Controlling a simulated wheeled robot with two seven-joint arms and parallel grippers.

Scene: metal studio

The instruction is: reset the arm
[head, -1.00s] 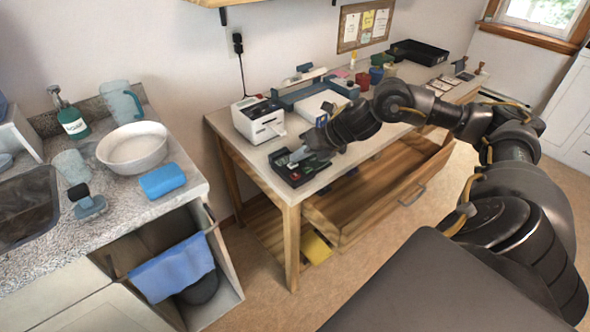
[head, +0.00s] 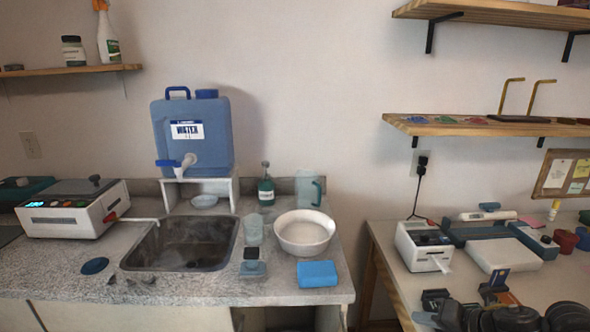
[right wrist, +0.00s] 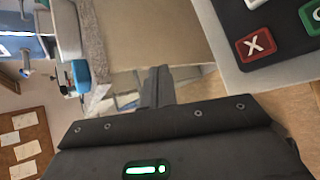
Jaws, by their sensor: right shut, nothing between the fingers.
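My right arm shows at the bottom right edge of the head view, with its gripper (head: 426,318) low over the front of the wooden table (head: 388,262). In the right wrist view the two fingers (right wrist: 158,74) are together and empty. A dark keypad device with a red X key (right wrist: 256,45) and a green key (right wrist: 314,16) lies to the right of the fingers, apart from them in the picture. My left gripper is in neither view.
A white label printer (head: 424,246) stands on the table beside a blue-and-white device (head: 500,254). Left of a gap, a stone counter holds a sink (head: 182,243), a white bowl (head: 304,233) and a blue sponge (head: 317,274). Wooden shelves (head: 480,127) hang above.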

